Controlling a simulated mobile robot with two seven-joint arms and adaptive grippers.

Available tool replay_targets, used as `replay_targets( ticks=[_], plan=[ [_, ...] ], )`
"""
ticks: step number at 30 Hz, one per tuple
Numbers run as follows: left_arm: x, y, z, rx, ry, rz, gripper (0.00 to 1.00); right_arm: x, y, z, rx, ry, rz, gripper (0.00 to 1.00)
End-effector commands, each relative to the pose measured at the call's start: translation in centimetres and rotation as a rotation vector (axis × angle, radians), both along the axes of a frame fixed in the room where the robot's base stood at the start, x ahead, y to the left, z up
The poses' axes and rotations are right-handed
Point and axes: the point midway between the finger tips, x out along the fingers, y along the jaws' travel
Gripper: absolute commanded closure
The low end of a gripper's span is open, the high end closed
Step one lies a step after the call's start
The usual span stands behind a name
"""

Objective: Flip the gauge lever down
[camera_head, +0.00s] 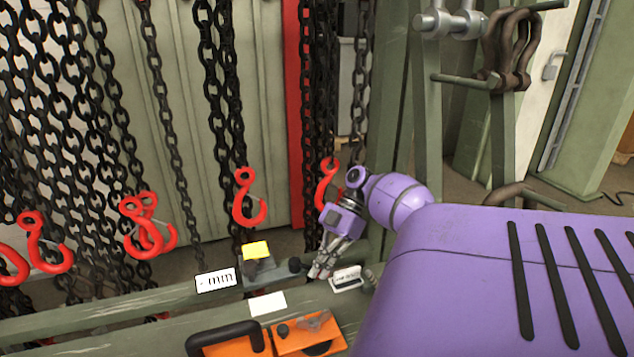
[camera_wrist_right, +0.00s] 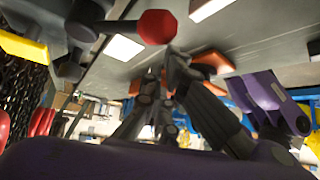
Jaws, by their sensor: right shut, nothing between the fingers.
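A small grey gauge block (camera_head: 262,272) with a yellow tag (camera_head: 256,249) sits on the green rail, between a white "min" label (camera_head: 215,280) and another white label (camera_head: 346,278). A dark round knob (camera_head: 295,265) sticks out at its right side. In the right wrist view a dark rod ends in a red tip (camera_wrist_right: 157,27), which looks like the lever. My right gripper (camera_head: 320,270) is shut and empty, just right of the knob. In the wrist view its fingertips (camera_wrist_right: 168,66) are close to the red tip; I cannot tell whether they touch. My left gripper is out of view.
Black chains with red hooks (camera_head: 247,199) hang behind and left of the gauge. An orange case (camera_head: 308,335) with a black handle lies in front, below a blank white card (camera_head: 267,304). Shackles (camera_head: 512,45) hang on the green frame at upper right.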

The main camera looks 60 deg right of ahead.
Motion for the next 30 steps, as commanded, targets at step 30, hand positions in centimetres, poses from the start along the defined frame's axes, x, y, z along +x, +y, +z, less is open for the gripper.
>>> replay_targets(
  ticks=[30],
  plan=[
    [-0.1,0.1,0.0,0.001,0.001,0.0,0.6,0.0,0.0,10.0,0.0,0.0,0.0,1.0]
  ],
)
